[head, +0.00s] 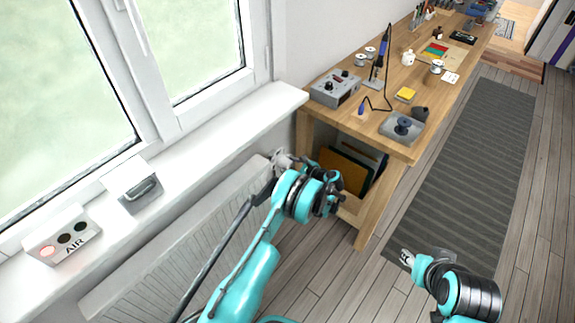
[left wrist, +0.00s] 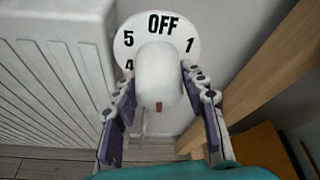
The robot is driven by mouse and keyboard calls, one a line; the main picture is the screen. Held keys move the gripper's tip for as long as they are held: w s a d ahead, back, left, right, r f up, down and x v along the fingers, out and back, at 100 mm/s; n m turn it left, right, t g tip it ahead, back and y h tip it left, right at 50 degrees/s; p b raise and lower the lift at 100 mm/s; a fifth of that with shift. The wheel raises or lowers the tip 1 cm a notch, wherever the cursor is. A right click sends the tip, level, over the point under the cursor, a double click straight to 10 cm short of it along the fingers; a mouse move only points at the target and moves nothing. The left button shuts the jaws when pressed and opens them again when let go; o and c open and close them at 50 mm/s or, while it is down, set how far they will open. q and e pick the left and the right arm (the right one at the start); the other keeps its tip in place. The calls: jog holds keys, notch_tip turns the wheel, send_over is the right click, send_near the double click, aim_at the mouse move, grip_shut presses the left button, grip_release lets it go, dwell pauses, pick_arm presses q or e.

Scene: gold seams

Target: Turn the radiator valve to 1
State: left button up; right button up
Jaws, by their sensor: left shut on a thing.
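The radiator valve has a white rounded knob (left wrist: 158,75) in front of a white dial plate (left wrist: 128,38) in the left wrist view. The dial reads OFF at the top, 5 and part of a 4 on the left, and 1 on the right. A small red mark shows on the lower part of the knob's near face; the dial's lower part is hidden. My left gripper (left wrist: 160,92) is shut on the knob, one finger on each side. In the head view my left gripper (head: 281,164) is at the radiator's far end. My right gripper (head: 406,258) hangs over the floor, apart from everything.
The white radiator (head: 185,240) runs below the window sill (head: 215,140), which holds an AIR box (head: 62,236) and a grey-and-white device (head: 133,184). A wooden workbench (head: 400,150) with tools stands close beyond the valve. A dark striped rug (head: 475,150) lies right.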

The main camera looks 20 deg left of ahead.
pick_arm(q)
jog(key=shift+n+t+h, duration=0.3)
jog(key=shift+n+t, duration=1)
jog(key=shift+n, duration=0.5)
jog(key=o, duration=1.2)
jog(key=shift+c, duration=0.2)
jog(key=v, duration=1.2)
